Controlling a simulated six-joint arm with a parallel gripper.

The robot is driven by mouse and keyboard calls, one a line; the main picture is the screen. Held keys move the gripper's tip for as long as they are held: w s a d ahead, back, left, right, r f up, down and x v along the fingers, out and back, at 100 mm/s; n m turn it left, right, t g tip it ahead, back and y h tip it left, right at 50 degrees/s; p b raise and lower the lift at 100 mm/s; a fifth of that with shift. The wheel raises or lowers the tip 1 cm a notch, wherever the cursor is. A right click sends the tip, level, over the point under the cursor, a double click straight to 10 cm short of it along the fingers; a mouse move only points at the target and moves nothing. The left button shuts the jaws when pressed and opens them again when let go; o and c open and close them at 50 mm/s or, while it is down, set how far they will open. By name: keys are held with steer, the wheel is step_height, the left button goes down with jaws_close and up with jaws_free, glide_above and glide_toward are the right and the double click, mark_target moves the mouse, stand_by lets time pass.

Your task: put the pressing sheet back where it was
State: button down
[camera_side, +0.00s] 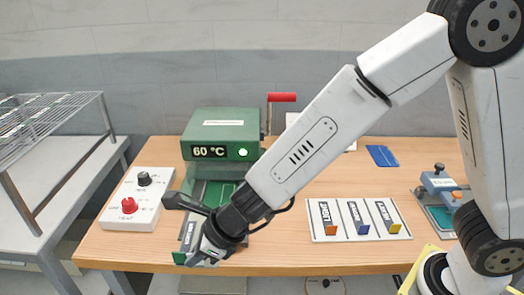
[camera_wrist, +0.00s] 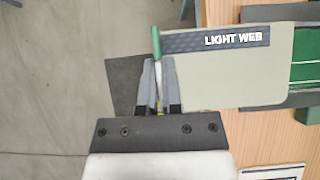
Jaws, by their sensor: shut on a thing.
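A dark strip lettered LIGHT WEB (camera_wrist: 217,40), with a green tab (camera_wrist: 156,42) at its left end, lies over a pale plate (camera_wrist: 236,80) in the wrist view. I cannot tell for sure that it is the pressing sheet. My gripper (camera_wrist: 159,68) is shut on the green tab; its fingers hide the tab's lower part. In the side view, my gripper (camera_side: 206,252) is low at the table's front edge, below the green press (camera_side: 221,130), with the green tab (camera_side: 179,258) beside it. The press display reads 60 °C; my arm hides part of its bed.
A white rack (camera_side: 358,234) with orange-, blue- and yellow-tabbed strips stands right of my arm. A control box (camera_side: 140,216) with red and black knobs stands left. A blue sheet (camera_side: 382,156) lies at the back; a small blue-grey press (camera_side: 440,185) stands far right.

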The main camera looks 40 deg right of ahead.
stand_by(0.7)
steer(key=w+d+r+m+t+h, duration=0.1)
steer(key=w+d+m, duration=0.1)
steer(key=d, duration=1)
steer(key=w+d+m+t+h, duration=0.1)
steer(key=w+d+m, duration=0.15)
steer(key=d, duration=0.95)
steer(key=s+d+m+h, duration=0.1)
steer(key=s+d, duration=0.3)
steer(key=d, duration=0.5)
steer(key=s+d+m+h, duration=0.2)
steer(key=s+d, duration=0.3)
steer(key=d, duration=0.4)
steer(key=shift+s+d+r+m, duration=0.25)
steer(key=shift+d+r+m, duration=0.15)
steer(key=shift+m, duration=0.35)
